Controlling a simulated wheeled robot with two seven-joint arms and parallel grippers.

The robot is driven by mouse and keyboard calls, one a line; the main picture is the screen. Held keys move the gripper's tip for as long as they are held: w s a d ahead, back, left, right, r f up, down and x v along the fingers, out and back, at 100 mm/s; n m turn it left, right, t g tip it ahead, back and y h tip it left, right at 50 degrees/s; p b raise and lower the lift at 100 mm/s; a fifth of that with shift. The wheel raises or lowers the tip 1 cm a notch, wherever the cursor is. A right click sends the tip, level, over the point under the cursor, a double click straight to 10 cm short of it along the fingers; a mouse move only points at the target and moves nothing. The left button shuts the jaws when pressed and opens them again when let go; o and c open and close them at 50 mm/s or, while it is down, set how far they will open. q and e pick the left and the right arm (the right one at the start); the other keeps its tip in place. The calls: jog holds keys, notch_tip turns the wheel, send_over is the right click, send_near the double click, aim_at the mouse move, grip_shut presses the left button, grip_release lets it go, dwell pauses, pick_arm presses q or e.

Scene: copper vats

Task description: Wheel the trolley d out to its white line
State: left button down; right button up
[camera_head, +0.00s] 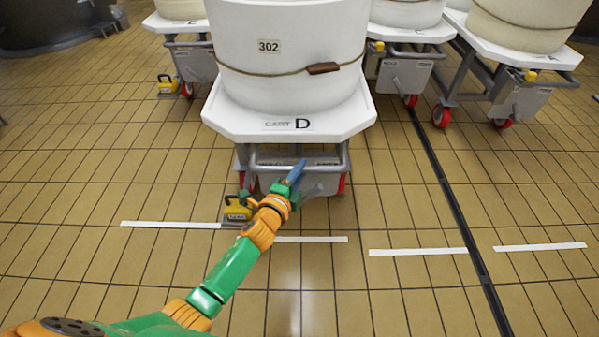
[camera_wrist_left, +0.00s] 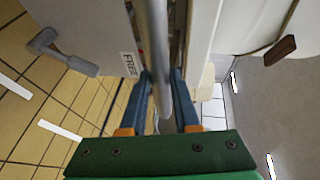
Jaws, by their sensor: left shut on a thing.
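Trolley d (camera_head: 288,125), marked "CART D", carries a white tub (camera_head: 285,30) labelled 302. Its grey handle bar (camera_head: 325,163) is at the front, below the white deck. My left gripper (camera_head: 299,172) reaches this bar; in the left wrist view the blue fingers (camera_wrist_left: 163,85) are on both sides of the grey bar (camera_wrist_left: 154,40), shut on it. A white floor line (camera_head: 315,239) lies in front of the trolley, partly behind my left arm, with tiles between it and the wheels. My right gripper is not in view.
A yellow pedal (camera_head: 237,211) is low at the trolley's front left. Other trolleys with tubs stand behind, left (camera_head: 192,55) and right (camera_head: 410,70). More white lines (camera_head: 418,251) and a dark floor strip (camera_head: 455,215) lie right. The front floor is clear.

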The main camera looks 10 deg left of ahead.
pick_arm(q)
jog(key=shift+s+f, duration=0.1)
jog(key=shift+s, duration=0.1)
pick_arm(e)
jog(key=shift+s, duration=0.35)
pick_arm(q)
jog(key=shift+a, duration=0.1)
jog(key=c, duration=0.7)
grip_release()
jog(key=shift+f, duration=0.1)
jog(key=shift+o, duration=0.2)
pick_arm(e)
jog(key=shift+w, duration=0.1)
pick_arm(q)
jog(key=p+v, duration=0.2)
jog(key=v, duration=0.5)
jog(key=shift+p, duration=0.3)
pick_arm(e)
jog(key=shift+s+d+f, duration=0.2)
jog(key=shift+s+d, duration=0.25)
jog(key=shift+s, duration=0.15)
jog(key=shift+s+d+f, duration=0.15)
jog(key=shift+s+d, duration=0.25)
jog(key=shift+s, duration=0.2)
